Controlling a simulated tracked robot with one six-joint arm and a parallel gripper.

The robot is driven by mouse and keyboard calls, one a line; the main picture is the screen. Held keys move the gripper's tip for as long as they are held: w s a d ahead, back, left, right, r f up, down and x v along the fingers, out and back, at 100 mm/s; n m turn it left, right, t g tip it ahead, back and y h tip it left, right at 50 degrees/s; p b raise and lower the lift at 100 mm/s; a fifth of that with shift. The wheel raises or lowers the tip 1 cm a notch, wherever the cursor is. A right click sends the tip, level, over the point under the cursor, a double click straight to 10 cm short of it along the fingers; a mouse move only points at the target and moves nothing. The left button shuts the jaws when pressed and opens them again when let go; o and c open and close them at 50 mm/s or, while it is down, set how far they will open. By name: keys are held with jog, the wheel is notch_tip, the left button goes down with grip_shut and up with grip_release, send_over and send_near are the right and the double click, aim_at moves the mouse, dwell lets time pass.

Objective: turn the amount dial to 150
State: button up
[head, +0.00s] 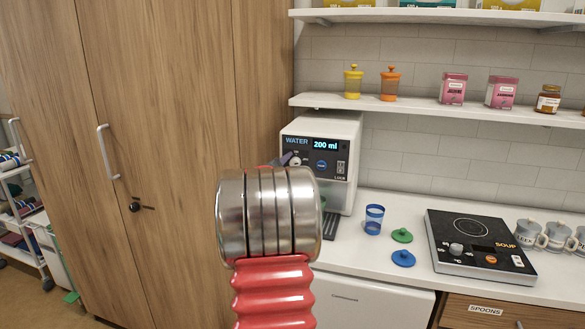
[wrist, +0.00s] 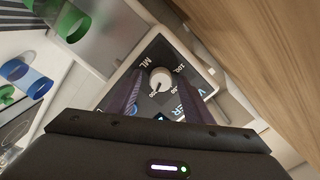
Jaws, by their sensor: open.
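The water dispenser (head: 322,135) stands on the counter in the head view, and its display (head: 325,145) reads 200 ml. Its amount dial (wrist: 160,81) is a white round knob on a dark panel, with ML and number marks around it in the wrist view. The dial also shows in the head view (head: 296,160). My gripper (wrist: 158,88) is open in front of the panel, with one dark finger on each side of the dial. I cannot tell whether the fingers touch it. My arm hides the lower left of the dispenser in the head view.
A blue cup (head: 374,219), a green lid (head: 402,235) and a blue lid (head: 403,258) are right of the dispenser. A hob (head: 455,262) and grey mugs (head: 557,237) stand farther right. A wooden cupboard (head: 190,130) is close on the left.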

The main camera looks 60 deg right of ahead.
jog(key=shift+c, duration=0.3)
jog(key=c, duration=0.9)
jog(key=shift+w+a+f, duration=0.1)
jog(key=shift+a, duration=0.05)
jog(key=shift+c, duration=0.5)
jog(key=shift+d+n, duration=0.2)
jog(key=shift+n, duration=0.2)
jog(key=n, duration=1.3)
